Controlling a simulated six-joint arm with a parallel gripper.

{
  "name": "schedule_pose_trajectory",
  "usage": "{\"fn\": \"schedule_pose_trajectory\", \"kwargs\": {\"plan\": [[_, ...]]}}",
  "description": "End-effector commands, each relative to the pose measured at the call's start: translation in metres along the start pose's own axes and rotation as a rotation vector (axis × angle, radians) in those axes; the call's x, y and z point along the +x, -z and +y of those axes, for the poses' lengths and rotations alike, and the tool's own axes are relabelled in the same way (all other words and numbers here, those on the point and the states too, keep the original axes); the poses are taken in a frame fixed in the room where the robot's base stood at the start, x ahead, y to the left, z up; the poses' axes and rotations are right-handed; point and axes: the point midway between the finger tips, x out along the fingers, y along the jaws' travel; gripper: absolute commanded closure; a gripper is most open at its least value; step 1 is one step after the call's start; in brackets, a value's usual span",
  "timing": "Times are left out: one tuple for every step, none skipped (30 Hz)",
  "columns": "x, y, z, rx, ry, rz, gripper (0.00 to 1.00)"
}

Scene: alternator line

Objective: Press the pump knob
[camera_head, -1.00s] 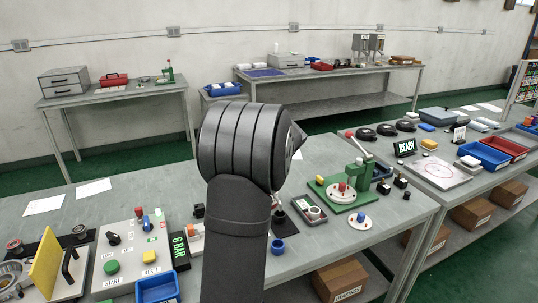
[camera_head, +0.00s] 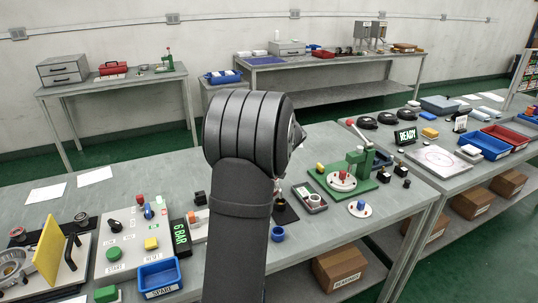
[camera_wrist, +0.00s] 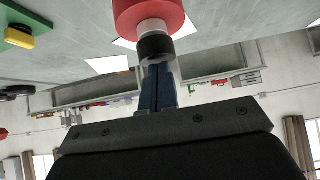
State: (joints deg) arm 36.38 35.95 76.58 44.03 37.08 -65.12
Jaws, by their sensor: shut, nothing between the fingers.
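In the wrist view, which appears upside down, a red cylinder (camera_wrist: 149,14) with a white neck (camera_wrist: 153,27) and a black cap (camera_wrist: 155,46) stands just beyond my fingertips. It looks like the pump with its knob. My gripper (camera_wrist: 156,68) is shut and empty, its blue-grey fingers pointing at the black cap. The fingertips overlap the cap's edge in the picture; I cannot tell whether they touch. In the head view my dark arm and wrist hide the fingers and most of the pump area.
Near my arm in the head view are a blue cup (camera_head: 278,234), a grey meter box (camera_head: 310,198) and a green-based press (camera_head: 343,181). Left are a button panel (camera_head: 128,238), the 6 BAR display (camera_head: 180,238) and a blue SPARE bin (camera_head: 160,277). Bare table shows behind the panel.

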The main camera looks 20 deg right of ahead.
Motion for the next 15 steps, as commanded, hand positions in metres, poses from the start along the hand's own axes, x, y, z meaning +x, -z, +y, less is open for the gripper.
{"fn": "schedule_pose_trajectory", "kwargs": {"plan": [[-0.001,0.0,-0.001,0.001,0.003,-0.006,1.0],[-0.004,0.003,-0.001,0.0,0.003,-0.005,1.0],[-0.009,0.008,-0.001,-0.002,0.002,-0.002,1.0],[-0.013,0.013,-0.001,-0.002,0.001,-0.001,1.0],[-0.018,0.017,0.0,-0.002,0.0,0.001,1.0],[-0.024,0.024,0.0,-0.003,-0.001,0.002,1.0],[-0.029,0.029,0.0,-0.003,-0.001,0.004,1.0],[-0.037,0.029,0.001,-0.002,-0.003,0.004,1.0],[-0.047,0.028,0.0,-0.001,-0.003,0.004,1.0],[-0.054,0.028,0.0,-0.001,-0.003,0.004,1.0],[-0.061,0.028,0.0,-0.001,-0.003,0.004,1.0],[-0.07,0.028,0.001,-0.001,-0.005,0.005,1.0],[-0.076,0.028,0.001,-0.001,-0.004,0.005,1.0],[-0.082,0.028,0.0,-0.001,-0.003,0.004,1.0],[-0.091,0.028,0.0,-0.002,-0.004,0.005,1.0]]}}
